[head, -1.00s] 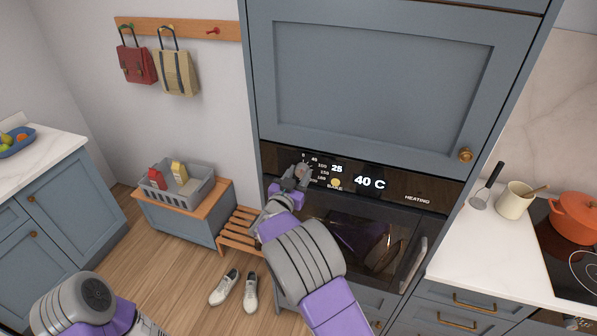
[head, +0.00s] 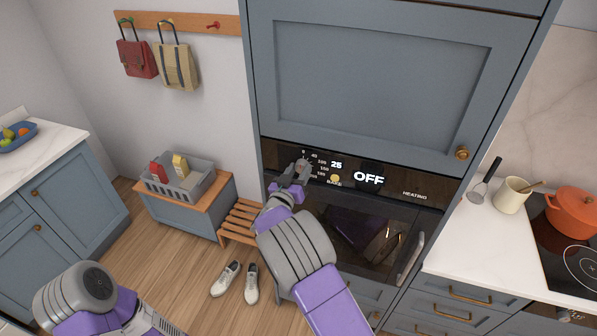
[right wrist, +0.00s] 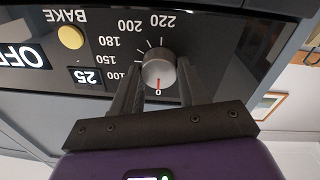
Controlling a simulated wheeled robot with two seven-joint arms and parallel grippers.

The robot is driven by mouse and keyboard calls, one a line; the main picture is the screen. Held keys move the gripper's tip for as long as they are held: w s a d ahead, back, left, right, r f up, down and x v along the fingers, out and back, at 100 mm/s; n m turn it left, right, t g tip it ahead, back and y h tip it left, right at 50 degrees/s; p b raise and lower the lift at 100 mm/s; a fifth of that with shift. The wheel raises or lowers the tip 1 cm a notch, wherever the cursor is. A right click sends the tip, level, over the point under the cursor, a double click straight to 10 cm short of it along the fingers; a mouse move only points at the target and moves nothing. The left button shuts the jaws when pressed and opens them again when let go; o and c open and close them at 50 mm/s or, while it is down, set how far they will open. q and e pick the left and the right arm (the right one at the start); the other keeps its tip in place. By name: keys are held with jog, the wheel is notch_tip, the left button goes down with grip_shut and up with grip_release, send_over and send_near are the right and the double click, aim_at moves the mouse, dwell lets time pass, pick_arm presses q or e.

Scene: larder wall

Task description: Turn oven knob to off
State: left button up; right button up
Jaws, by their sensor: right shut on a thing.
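The oven's control panel (head: 400,186) is a dark strip above the oven door (head: 365,235), and its display reads OFF. The oven knob (right wrist: 158,68) is a round grey dial; in the right wrist view its red mark points at the 0 on the scale. My right gripper (head: 303,163) is at the panel's left end, its fingers (right wrist: 158,80) shut on the knob from both sides. In the head view the gripper mostly hides the knob. My left arm shows at the lower left, but its gripper is not in view.
A yellow BAKE button (right wrist: 70,37) and a small display reading 25 (right wrist: 87,76) sit beside the knob. The oven door handle (head: 411,258) is at its right side. A slatted bench (head: 240,222) and a grey crate (head: 180,184) stand left of the oven.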

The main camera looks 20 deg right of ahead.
jog(key=o, duration=1.1)
jog(key=shift+c, duration=0.2)
jog(key=shift+a, duration=0.1)
jog(key=b+v, duration=0.1)
jog(key=v, duration=0.6)
jog(key=shift+s, duration=0.25)
jog(key=shift+f, duration=0.1)
